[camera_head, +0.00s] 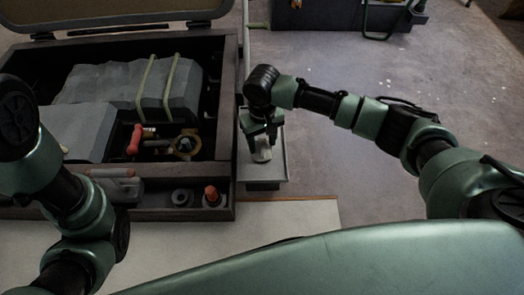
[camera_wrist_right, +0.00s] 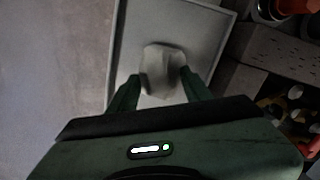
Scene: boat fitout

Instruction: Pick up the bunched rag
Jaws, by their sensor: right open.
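The bunched rag (camera_head: 262,155) is a small pale grey lump in a shallow grey tray (camera_head: 272,176) beside the wooden case. In the right wrist view the rag (camera_wrist_right: 161,66) lies between the two green fingertips, on the tray's bare floor (camera_wrist_right: 205,22). My right gripper (camera_head: 261,139) points down over the tray, its fingers on either side of the rag. It is open in the right wrist view (camera_wrist_right: 160,78); whether the fingers touch the rag I cannot tell. My left arm shows at the left, but its gripper is not in view.
The open wooden case (camera_head: 228,120) stands left of the tray, holding grey wrapped blocks (camera_head: 130,82), a red-handled tool (camera_head: 135,139) and small fittings. Its raised lid (camera_head: 120,12) is at the back. Clear floor (camera_head: 330,70) lies to the right. A pale surface (camera_head: 300,212) is in front.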

